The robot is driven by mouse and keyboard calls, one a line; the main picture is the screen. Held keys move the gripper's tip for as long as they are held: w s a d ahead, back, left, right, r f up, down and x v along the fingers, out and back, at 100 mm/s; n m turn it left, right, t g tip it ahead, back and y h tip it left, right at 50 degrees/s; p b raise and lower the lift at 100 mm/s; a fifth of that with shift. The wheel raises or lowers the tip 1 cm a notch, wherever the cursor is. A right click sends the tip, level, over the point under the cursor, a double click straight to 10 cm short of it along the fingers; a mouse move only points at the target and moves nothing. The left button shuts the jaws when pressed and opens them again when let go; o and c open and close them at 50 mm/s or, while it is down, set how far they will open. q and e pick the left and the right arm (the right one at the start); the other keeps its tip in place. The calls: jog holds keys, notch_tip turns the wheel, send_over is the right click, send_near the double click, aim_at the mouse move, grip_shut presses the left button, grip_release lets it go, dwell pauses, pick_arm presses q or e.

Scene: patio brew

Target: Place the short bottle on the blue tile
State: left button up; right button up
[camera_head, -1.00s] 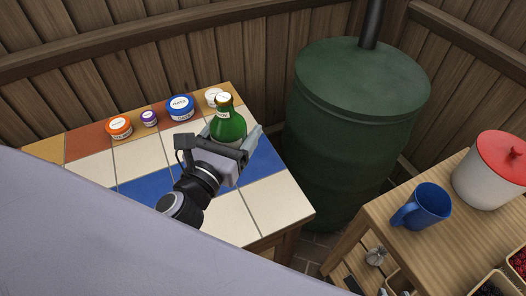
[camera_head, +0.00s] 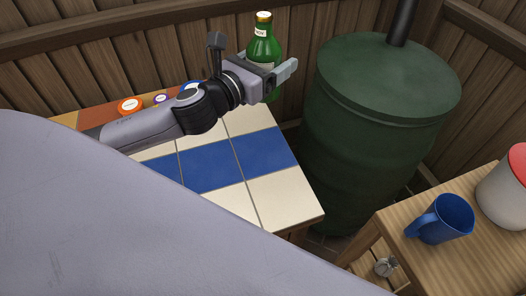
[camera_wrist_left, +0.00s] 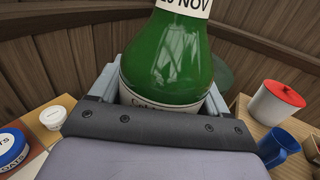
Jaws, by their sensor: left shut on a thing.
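The short green bottle (camera_head: 264,44), with a pale cap and white labels, is upright between the fingers of my left gripper (camera_head: 284,74). The gripper is shut on it and holds it up above the far right part of the tiled table. The bottle also fills the middle of the left wrist view (camera_wrist_left: 172,58), with the gripper's fingers on both sides. Blue tiles (camera_head: 214,167) form a row across the table, in front of and below the gripper; my arm hides part of the table's left side. My right gripper is not in view.
An orange-lidded jar (camera_head: 129,106) and a purple-lidded jar (camera_head: 160,98) stand at the table's back left. A blue-lidded jar (camera_wrist_left: 11,148) and a white jar (camera_wrist_left: 53,117) show in the wrist view. A green barrel (camera_head: 375,130) stands right of the table. A blue mug (camera_head: 445,220) sits on a wooden shelf.

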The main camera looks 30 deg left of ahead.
pick_arm(q)
jog(key=shift+w+a, duration=0.15)
notch_tip(320, 180, down, 19)
jog(key=b, duration=0.7)
jog(key=shift+f+b, duration=0.25)
jog(key=shift+b, duration=0.05)
